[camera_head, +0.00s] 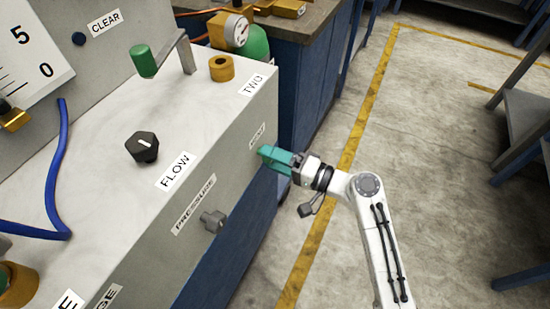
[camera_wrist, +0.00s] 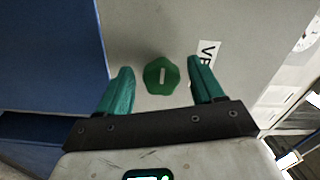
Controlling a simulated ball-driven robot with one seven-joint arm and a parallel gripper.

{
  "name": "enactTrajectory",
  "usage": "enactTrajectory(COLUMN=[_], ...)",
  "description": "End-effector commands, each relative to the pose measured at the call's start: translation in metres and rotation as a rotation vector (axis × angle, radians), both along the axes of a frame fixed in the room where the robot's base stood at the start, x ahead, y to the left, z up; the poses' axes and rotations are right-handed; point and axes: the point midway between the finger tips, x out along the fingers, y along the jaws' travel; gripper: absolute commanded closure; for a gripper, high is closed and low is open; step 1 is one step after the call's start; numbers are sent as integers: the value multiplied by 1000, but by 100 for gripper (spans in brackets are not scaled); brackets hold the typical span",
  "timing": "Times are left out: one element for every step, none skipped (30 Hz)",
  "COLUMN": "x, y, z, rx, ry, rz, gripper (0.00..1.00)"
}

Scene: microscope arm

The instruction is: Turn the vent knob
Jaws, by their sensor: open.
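The vent knob (camera_wrist: 161,76) is a green lobed knob with a pale slot mark, on a grey panel face. In the wrist view it sits between and slightly beyond the teal fingers of my gripper (camera_wrist: 160,88), with a gap on both sides. The jaws are open and hold nothing. A partly hidden label (camera_wrist: 207,55) starting "VE" is beside the right finger. In the head view my gripper (camera_head: 274,157) is at the panel's side face, just below the small vent label (camera_head: 257,135). The knob is hidden behind the fingers there.
The grey panel box also carries a black flow knob (camera_head: 142,147), a grey pressure knob (camera_head: 213,221), a green knob (camera_head: 143,61) and a brass fitting (camera_head: 222,68). A blue cabinet (camera_head: 300,90) stands behind. The concrete floor (camera_head: 440,150) at right is open.

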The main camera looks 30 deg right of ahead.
Motion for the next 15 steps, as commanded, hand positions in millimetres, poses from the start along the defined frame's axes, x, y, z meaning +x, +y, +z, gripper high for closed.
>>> enactTrajectory(x=[0,-1,-2,-4,-6,-9,-13,-17,-23,-28,-32,-39,-44,-49,-55], y=[0,-1,-2,-3,-5,-7,-10,-13,-17,-21,-25,-29,-32,-36,-41], z=[0,0,0,0,0,0,0,0,0,0,-1,0,0,0,0], rx=[0,0,0,0,0,0,0,0,1,1,0,0,0,0,0], ry=[0,0,0,1,1,2,2,2,1,2,2,1,2,2,2], rz=[0,-1,-1,-1,-1,-2,-3,-3,-3,-3,-4,-4,-3,-5,-3], gripper=[33,33,33,33,33,33,33,33,33,33,33,33,33,33,33])
